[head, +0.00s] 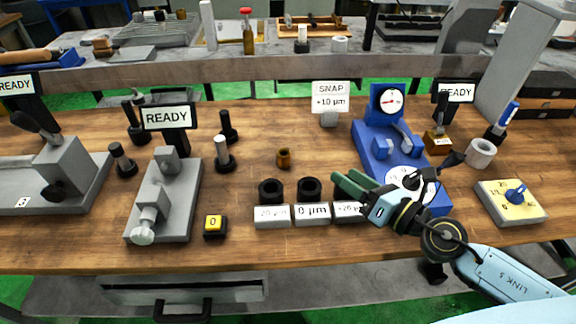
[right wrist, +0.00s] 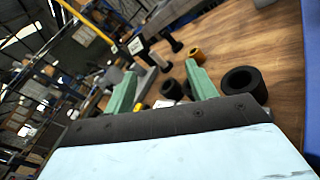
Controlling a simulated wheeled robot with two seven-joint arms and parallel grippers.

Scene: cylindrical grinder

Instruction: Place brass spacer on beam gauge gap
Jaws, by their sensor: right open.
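The brass spacer, a small brass cylinder (head: 283,158), stands on the wooden table near its middle; a brass piece, likely the same one, shows in the right wrist view (right wrist: 195,54). My right gripper (head: 347,184) has green fingers and is open and empty, to the right of the brass cylinder and apart from it. Its fingers (right wrist: 160,70) are spread in the right wrist view. Which device is the beam gauge is not labelled: a blue gauge with a dial (head: 372,133) stands at right, and a grey fixture (head: 178,192) at left. My left gripper is not in view.
Black rings (head: 271,190) stand behind white labelled blocks (head: 312,212), near my right gripper. A yellow button (head: 214,223) is by the front edge. Table around the brass cylinder is clear.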

